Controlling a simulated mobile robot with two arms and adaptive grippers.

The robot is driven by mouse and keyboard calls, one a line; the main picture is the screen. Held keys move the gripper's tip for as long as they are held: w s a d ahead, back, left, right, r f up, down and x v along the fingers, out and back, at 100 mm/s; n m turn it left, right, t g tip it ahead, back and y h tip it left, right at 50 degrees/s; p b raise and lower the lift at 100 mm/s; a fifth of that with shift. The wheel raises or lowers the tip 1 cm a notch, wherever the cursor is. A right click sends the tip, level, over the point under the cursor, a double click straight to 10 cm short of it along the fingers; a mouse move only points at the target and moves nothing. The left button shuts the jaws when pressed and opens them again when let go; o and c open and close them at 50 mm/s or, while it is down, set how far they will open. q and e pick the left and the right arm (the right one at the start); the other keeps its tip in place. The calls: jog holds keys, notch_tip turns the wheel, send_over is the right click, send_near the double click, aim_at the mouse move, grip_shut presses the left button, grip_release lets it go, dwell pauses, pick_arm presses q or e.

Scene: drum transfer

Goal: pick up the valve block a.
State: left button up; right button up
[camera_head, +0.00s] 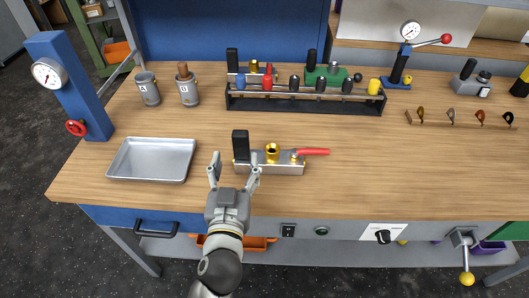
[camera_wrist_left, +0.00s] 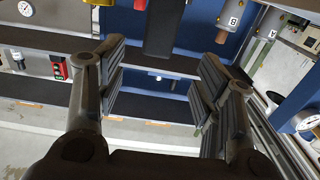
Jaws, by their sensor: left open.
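A grey metal valve block (camera_head: 283,167) stands on the wooden bench near its front edge. It has a black upright grip at its left end, a brass fitting in the middle and a red lever pointing right. I see no label that confirms it is block a. My left gripper (camera_head: 235,172) is open and empty, with its fingertips close to the block's left end and black grip. In the left wrist view, the spread fingers (camera_wrist_left: 160,75) have a dark upright piece between and beyond them; I cannot tell surely what it is. My right gripper is out of view.
A silver tray (camera_head: 152,160) lies to the left. Cups A (camera_head: 148,90) and B (camera_head: 187,91) stand behind it. The bench right of the red lever is clear.

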aim_at(240, 141)
pick_arm(q)
jog(key=w, duration=0.3)
jog(key=shift+w+r+p, duration=0.15)
jog(key=shift+w+p, duration=0.25)
jog(key=shift+w, duration=0.15)
jog(key=shift+w+p, duration=0.3)
jog(key=shift+w, duration=0.25)
jog(key=w+p, duration=0.1)
jog(key=w, duration=0.2)
jog(key=shift+w+d, duration=0.1)
jog(key=shift+w, duration=0.45)
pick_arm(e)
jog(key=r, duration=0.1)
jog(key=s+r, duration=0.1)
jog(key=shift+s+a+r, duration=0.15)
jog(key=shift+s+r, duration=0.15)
pick_arm(q)
grip_shut()
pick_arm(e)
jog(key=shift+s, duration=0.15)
